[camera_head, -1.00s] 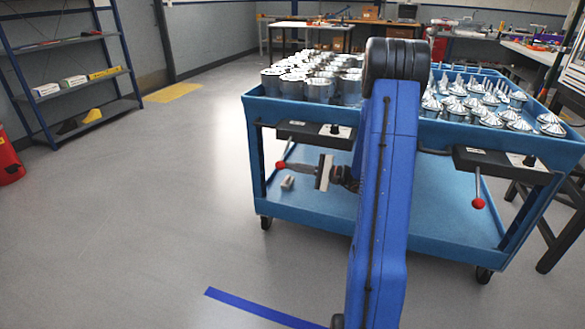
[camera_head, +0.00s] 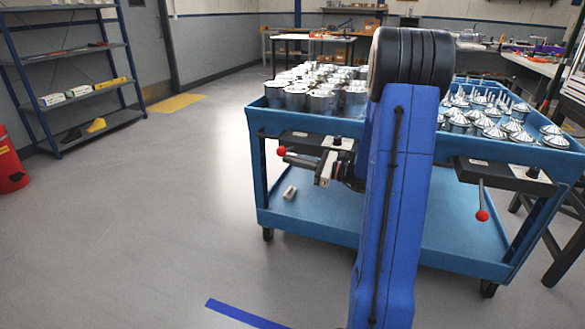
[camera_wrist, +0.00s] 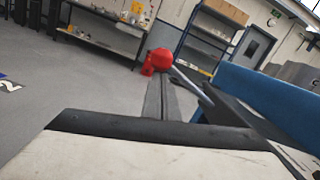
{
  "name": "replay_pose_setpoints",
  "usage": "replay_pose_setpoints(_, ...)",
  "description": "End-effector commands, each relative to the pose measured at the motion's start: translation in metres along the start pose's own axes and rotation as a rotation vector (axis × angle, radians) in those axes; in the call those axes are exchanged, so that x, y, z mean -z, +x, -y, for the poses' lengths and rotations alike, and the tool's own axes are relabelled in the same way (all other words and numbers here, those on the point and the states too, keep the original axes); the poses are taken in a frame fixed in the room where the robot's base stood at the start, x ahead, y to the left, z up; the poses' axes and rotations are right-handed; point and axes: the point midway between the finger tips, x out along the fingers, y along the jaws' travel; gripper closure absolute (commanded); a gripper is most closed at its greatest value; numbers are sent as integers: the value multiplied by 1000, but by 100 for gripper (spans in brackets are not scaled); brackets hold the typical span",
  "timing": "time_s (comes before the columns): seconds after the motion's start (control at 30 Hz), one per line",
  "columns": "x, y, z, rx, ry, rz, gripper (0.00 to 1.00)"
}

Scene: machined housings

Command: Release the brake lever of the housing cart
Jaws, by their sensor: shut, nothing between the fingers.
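The blue housing cart (camera_head: 262,195) stands ahead of me with two brake levers under its top tray. The left brake lever's red knob (camera_head: 281,150) sticks out to the left, high near its black mounting box (camera_head: 318,140). My gripper (camera_head: 288,158) is shut and empty, its fingers pointing left just below that knob. In the wrist view the red knob (camera_wrist: 160,61) is at the fingertips (camera_wrist: 160,85), and the lever rod (camera_wrist: 193,86) runs to the right beside them. Whether they touch is unclear. The right brake lever (camera_head: 482,200) hangs down with its red knob.
Metal housings (camera_head: 318,100) and cone-topped parts (camera_head: 500,125) fill the top tray. A shelf rack (camera_head: 70,75) and red bin (camera_head: 10,165) stand at left. The floor left of the cart is clear.

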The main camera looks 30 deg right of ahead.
Motion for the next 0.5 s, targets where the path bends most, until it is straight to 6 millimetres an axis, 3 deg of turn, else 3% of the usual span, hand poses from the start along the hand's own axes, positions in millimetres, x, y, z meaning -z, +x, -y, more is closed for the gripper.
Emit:
replay_pose_setpoints(0.1, -9, 1, 3, 5, 66, 1, 100)
replay_pose_setpoints(0.5, -20, 2, 10, 5, 61, 2, 100)
